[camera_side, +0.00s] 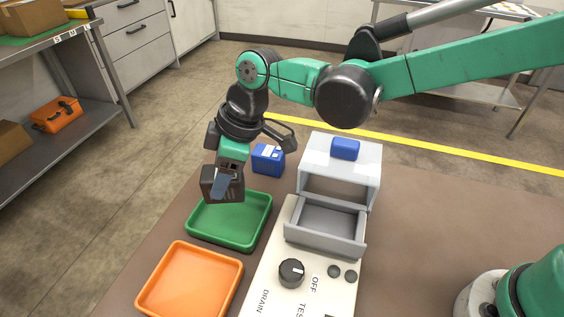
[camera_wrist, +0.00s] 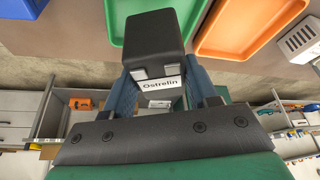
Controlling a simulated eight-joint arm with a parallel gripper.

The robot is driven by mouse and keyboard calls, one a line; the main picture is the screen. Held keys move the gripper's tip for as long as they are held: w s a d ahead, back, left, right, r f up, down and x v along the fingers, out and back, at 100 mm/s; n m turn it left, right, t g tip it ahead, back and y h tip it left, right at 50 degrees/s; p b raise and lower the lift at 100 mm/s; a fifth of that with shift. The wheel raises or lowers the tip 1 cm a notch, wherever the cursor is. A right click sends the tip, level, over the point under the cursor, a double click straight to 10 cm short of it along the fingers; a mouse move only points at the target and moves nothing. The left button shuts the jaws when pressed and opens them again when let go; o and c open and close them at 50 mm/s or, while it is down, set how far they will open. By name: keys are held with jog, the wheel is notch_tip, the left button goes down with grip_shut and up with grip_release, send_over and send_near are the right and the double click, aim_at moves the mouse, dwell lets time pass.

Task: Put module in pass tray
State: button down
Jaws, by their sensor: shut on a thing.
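My gripper (camera_side: 222,184) is shut on a dark box-shaped module (camera_side: 207,180). In the wrist view the black module (camera_wrist: 154,35) sits between my two blue-grey fingers, with a white label reading "Ostrelin" facing the camera. I hold it over or near the far left part of a green tray (camera_side: 244,241), and it looks raised above the tray. An orange tray (camera_side: 150,298) lies nearer the camera. Both trays look empty. The wrist view also shows the green tray (camera_wrist: 115,22) and the orange tray (camera_wrist: 245,28). I see no "pass" marking on either tray.
Right of the trays stands a white tester (camera_side: 270,296) with a knob, lettering reading "OFF", "DRAIN" and a partly cut-off word, and an open grey drawer (camera_side: 325,223). A blue block (camera_side: 345,149) is on its top. A blue labelled box (camera_side: 267,158) stands behind the green tray.

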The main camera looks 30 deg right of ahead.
jog(key=shift+f, duration=3)
jog(key=shift+f, duration=0.1)
jog(key=shift+c, duration=1.2)
grip_release()
jog(key=v, duration=1.2)
jog(key=d+m, duration=0.1)
jog(key=d, duration=0.2)
jog(key=s+d+r+m+t, duration=0.1)
jog(key=d+m, duration=0.1)
jog(key=d, duration=0.1)
jog(key=d+r+m+t+h, duration=0.1)
jog(key=d+m, duration=0.1)
jog(key=d, duration=0.1)
jog(key=shift+s+d+r, duration=0.1)
jog(key=shift+s+d, duration=0.05)
jog(key=shift+s, duration=0.1)
jog(key=s+d+m, duration=0.1)
jog(key=d, duration=0.1)
jog(key=d+m+t+h, duration=0.1)
jog(key=d+m, duration=0.1)
jog(key=s+d+m+t, duration=0.1)
jog(key=d, duration=0.2)
jog(key=shift+s+h, duration=0.3)
jog(key=shift+s, duration=0.1)
jog(key=s+d+f+m+t+h, duration=0.1)
jog(key=s+d+f+m, duration=0.1)
jog(key=s+d+m, duration=0.1)
jog(key=shift+d+m+h, duration=0.3)
jog(key=shift+d+m, duration=0.5)
jog(key=shift+d, duration=0.35)
